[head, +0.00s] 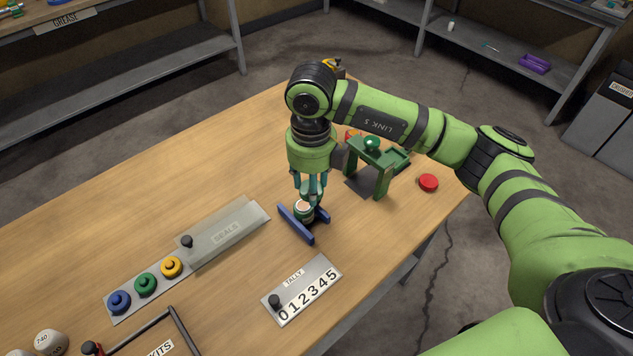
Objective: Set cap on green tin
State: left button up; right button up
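A small green tin (304,215) with a pale, pinkish top stands between the blue rails of a low holder (296,224) on the table. My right gripper (309,198) comes down from above, with its teal fingertips at the tin's top. The fingers overlap the tin in this view, so I cannot tell whether they touch it or grip something. A green round piece with a knob (371,143) sits on a green stand (382,178) behind and right of the gripper. I cannot tell whether it is the cap. My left gripper is not in view.
A red disc (428,183) lies near the table's right edge. A tally plate (302,290) lies in front of the holder. A strip with blue, green and yellow knobs (145,284) and a grey cover (228,233) lie left. Bare wood (130,215) spans the left back.

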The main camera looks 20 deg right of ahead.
aim_at(303, 205)
jog(key=m, duration=0.4)
jog(key=shift+w+a+m+p, duration=0.25)
jog(key=shift+w+m+p, duration=0.05)
jog(key=shift+m, duration=0.1)
jog(key=m, duration=0.4)
jog(key=shift+w+a+f+m+p, duration=0.1)
jog(key=shift+w+a+m+p, duration=0.05)
jog(key=shift+w+m+p, duration=0.15)
jog(key=m, duration=0.4)
jog(key=shift+w+a+f, duration=0.1)
jog(key=shift+w+a, duration=0.05)
jog(key=shift+w, duration=0.05)
jog(key=m, duration=0.2)
jog(key=m+p, duration=0.1)
jog(key=m, duration=0.2)
jog(key=shift+w+a+f, duration=0.1)
jog(key=shift+w+f, duration=0.1)
jog(key=shift+f+m, duration=0.2)
jog(key=shift+m, duration=0.1)
jog(key=shift+f+b, duration=1.65)
jog(key=shift+f, duration=0.3)
jog(key=shift+f+b, duration=0.35)
jog(key=shift+f, duration=0.3)
jog(key=o, duration=0.8)
jog(key=shift+c, duration=0.2)
